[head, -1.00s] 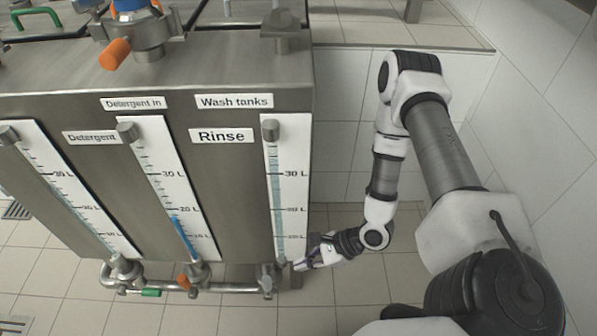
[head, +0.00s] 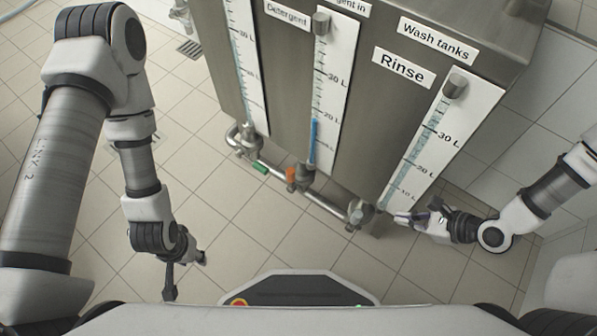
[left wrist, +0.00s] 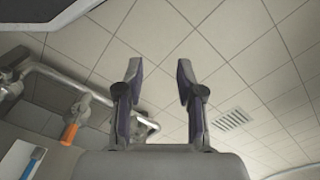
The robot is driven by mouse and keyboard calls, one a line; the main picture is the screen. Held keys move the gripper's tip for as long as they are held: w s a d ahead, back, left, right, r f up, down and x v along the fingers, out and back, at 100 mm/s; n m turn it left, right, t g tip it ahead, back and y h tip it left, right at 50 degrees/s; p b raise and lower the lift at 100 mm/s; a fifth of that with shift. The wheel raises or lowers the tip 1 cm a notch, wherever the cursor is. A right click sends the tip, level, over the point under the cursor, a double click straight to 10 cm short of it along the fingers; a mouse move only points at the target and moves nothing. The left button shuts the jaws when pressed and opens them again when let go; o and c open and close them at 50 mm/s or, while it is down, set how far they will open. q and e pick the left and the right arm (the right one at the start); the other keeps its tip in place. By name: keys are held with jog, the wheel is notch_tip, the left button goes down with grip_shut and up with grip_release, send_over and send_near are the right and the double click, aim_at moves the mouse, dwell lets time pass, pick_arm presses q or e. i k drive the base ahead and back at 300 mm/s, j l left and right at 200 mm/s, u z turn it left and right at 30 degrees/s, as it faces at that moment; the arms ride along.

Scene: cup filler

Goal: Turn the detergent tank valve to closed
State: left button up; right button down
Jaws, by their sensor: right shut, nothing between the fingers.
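The detergent tank valve (head: 292,176), with an orange handle, sits on the low pipe below the middle gauge, which has a blue column. The label Detergent (head: 287,14) is left of that gauge. In the left wrist view the orange handle (left wrist: 69,133) shows at lower left, clear of the fingers. My left gripper (head: 187,274) is low over the floor, left of and nearer than the pipe, apart from the valve. Its fingers (left wrist: 160,76) are open and empty. My right gripper (head: 404,217) is shut and empty by the tank's lower right end.
A steel pipe (head: 322,202) runs along the tank's (head: 362,118) foot. A green-handled valve (head: 260,167) sits left of the orange one, and a grey valve (head: 355,212) to the right. A floor drain (head: 189,49) is at upper left. Tiled floor between my left gripper and the pipe is clear.

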aim_at(290, 172)
jog(key=k+z, duration=0.15)
jog(key=z, duration=0.2)
jog(key=k+z, duration=0.1)
jog(key=z, duration=0.25)
jog(key=k+z, duration=0.15)
jog(key=z, duration=0.2)
